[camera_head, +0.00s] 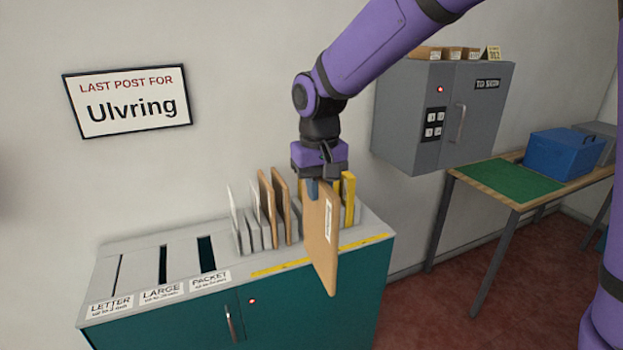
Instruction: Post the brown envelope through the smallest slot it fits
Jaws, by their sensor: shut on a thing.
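My gripper (318,182) is shut on a brown envelope (320,235) with a white label on its face. The envelope hangs upright, edge downward, in front of the rack, and its lower end overlaps the counter's front edge in the picture. To the left, the teal counter has three slots in its grey top: the narrow letter slot (117,275), the large slot (163,264) and the wider packet slot (206,253). Labels for letter (111,303), large (162,293) and packet (210,281) lie in front of them.
A grey rack (245,238) holds white, brown and yellow envelopes (348,200) behind the held one. A yellow strip (290,264) runs along the counter's front. A grey wall cabinet (420,115) and a table with a blue box (563,154) stand at right.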

